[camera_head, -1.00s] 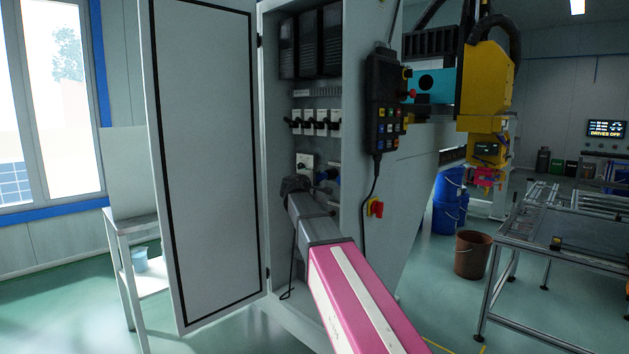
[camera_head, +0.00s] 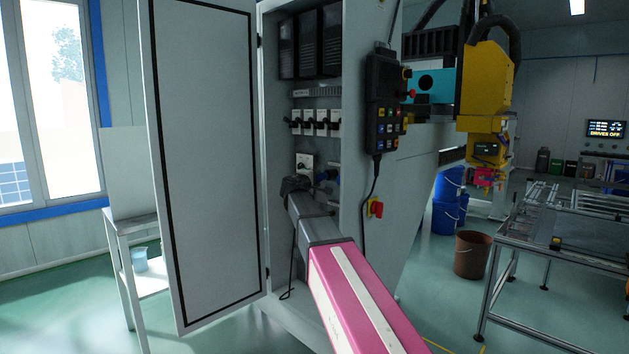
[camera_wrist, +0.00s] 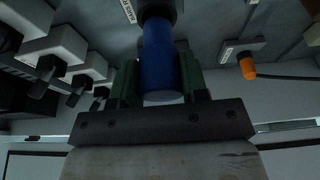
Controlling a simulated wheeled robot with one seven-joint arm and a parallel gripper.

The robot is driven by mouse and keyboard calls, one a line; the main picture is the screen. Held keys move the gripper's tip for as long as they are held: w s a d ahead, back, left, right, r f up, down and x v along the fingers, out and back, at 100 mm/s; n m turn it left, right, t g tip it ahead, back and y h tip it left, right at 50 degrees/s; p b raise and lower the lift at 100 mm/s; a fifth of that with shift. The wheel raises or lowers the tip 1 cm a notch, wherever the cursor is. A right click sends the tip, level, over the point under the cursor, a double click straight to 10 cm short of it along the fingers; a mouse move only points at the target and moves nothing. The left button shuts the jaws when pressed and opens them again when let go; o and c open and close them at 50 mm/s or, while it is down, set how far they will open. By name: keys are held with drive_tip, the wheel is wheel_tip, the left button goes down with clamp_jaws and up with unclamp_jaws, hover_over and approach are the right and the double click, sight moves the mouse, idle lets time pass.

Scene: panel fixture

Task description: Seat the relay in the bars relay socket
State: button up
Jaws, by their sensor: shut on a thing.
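The relay appears to be the blue cylinder (camera_wrist: 160,58) in the middle of the wrist view. My gripper (camera_wrist: 160,78) has its green fingers on either side of it and is shut on it. The cylinder's far end meets a dark round socket (camera_wrist: 158,10) at the top, beside a small white label; I cannot tell how deep it sits. In the head view my gripper is inside the open cabinet, mostly hidden by my dark wrist, with a bit of blue (camera_head: 333,178) showing beside it.
An orange plug (camera_wrist: 247,66) with a cable sits to the right of the socket. Several white switches with black handles (camera_wrist: 55,48) are at the left. In the head view the cabinet door (camera_head: 205,160) stands open at left and a pendant (camera_head: 385,105) hangs on the cabinet's side.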

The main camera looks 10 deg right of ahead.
sight(321, 177)
drive_tip(key=shift+w+d, duration=0.75)
drive_tip(key=shift+d, duration=0.25)
drive_tip(key=shift+w+d, duration=0.7)
drive_tip(key=shift+d, duration=0.25)
idle(0.6)
drive_tip(key=o, duration=1.1)
drive_tip(key=shift+s, duration=0.15)
